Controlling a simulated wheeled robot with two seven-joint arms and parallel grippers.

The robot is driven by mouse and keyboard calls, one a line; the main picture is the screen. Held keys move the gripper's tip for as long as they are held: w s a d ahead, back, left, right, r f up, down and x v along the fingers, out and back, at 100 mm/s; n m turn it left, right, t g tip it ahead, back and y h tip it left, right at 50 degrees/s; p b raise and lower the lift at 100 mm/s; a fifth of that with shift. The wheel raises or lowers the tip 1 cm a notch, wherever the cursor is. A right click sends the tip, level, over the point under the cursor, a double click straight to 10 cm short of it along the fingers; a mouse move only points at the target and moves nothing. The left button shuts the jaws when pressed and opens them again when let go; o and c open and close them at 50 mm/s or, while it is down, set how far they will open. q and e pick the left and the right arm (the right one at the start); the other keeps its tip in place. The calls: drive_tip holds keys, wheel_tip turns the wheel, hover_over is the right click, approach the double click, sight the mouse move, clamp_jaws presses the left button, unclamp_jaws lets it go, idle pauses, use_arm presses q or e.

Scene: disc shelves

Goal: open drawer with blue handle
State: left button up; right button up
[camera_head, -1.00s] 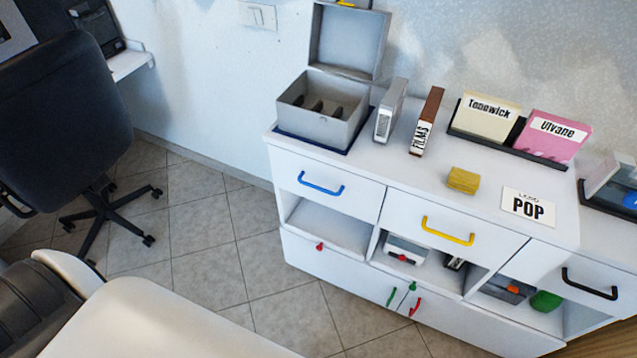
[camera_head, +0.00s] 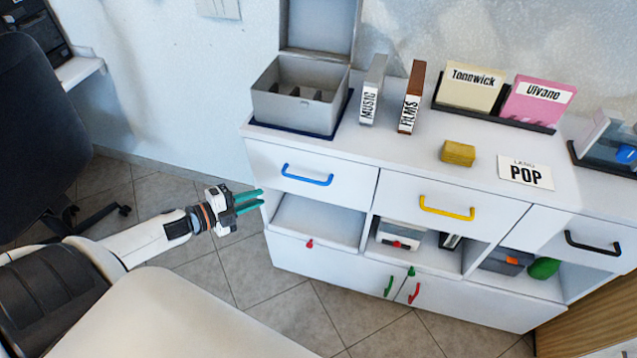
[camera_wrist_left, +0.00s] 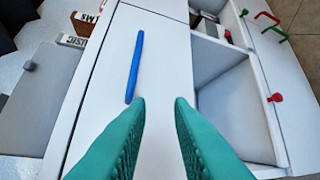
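The blue handle (camera_head: 307,175) is a bar on the front of the left-hand white drawer (camera_head: 345,188), which is closed. My left gripper (camera_head: 262,200) has teal fingers and is just left of the drawer front, apart from the handle. In the left wrist view the fingers (camera_wrist_left: 160,100) are spread with nothing between them. The blue handle (camera_wrist_left: 135,67) lies beyond the left fingertip there. My right gripper is in neither view.
A yellow-handled drawer (camera_head: 447,207) and a black-handled drawer (camera_head: 592,243) are to the right. An open shelf (camera_head: 318,222) lies below the blue-handled drawer. A grey open box (camera_head: 300,105) stands on top. A dark chair (camera_head: 40,130) is at the left.

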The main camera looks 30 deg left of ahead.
sight(307, 180)
use_arm(q)
drive_tip(key=w+d+m, duration=0.1)
drive_tip(key=w+d, duration=0.2)
drive_tip(key=w+d+r+h, duration=0.1)
drive_tip(key=w+d, duration=0.2)
drive_tip(key=w, duration=0.1)
drive_tip(key=w+d+m+h, duration=0.1)
drive_tip(key=w+d, duration=0.2)
drive_tip(key=shift+w+r+m+g, duration=0.3)
drive_tip(key=shift+w+r, duration=0.1)
clamp_jaws()
